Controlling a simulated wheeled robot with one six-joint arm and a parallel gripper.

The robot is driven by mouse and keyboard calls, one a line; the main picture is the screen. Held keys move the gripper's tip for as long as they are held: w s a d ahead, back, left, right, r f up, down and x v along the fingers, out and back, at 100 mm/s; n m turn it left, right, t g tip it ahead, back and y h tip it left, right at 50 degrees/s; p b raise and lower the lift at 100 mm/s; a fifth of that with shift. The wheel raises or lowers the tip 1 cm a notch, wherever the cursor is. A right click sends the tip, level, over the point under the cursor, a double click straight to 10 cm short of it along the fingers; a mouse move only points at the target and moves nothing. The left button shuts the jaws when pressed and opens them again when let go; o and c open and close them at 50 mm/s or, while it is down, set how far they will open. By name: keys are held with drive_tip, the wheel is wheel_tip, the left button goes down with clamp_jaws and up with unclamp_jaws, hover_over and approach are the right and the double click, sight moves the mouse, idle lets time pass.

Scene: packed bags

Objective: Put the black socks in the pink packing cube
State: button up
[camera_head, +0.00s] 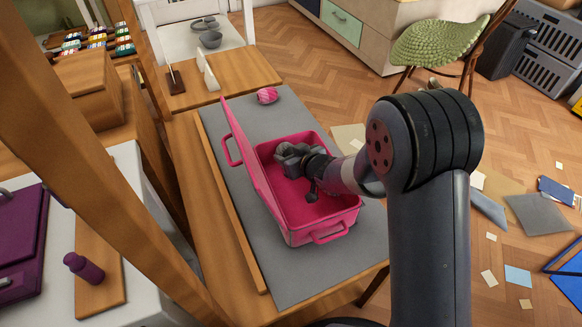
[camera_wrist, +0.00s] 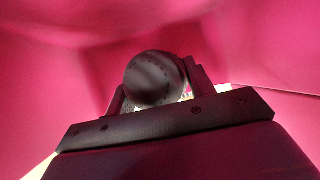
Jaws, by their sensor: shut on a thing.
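The pink packing cube (camera_head: 325,222) stands open on the grey mat, its lid (camera_head: 250,150) raised on the left side. My gripper (camera_head: 284,157) is inside the cube, towards its back end. In the wrist view my gripper (camera_wrist: 155,92) is shut on the black socks (camera_wrist: 152,76), a dark rounded roll between the two fingers. Pink cube walls surround them in that view. In the head view the socks cannot be made out clearly. Whether they touch the cube's floor cannot be told.
A pink rolled item (camera_head: 267,95) lies on the grey mat (camera_head: 225,122) behind the cube. A wooden strip (camera_head: 232,215) runs along the mat's left. A wooden post (camera_head: 95,150) crosses the left foreground. The mat in front of the cube is clear.

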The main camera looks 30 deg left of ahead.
drive_tip(key=shift+f+b, duration=0.5)
drive_tip(key=shift+f, duration=1.2)
drive_tip(key=shift+f, duration=0.2)
drive_tip(key=o, duration=1)
drive_tip(key=shift+r, duration=0.15)
drive_tip(key=shift+d+r, duration=0.15)
drive_tip(key=shift+r, duration=0.05)
drive_tip(key=shift+p+v, duration=0.75)
drive_tip(key=shift+v, duration=2.85)
drive_tip(key=shift+f, duration=0.1)
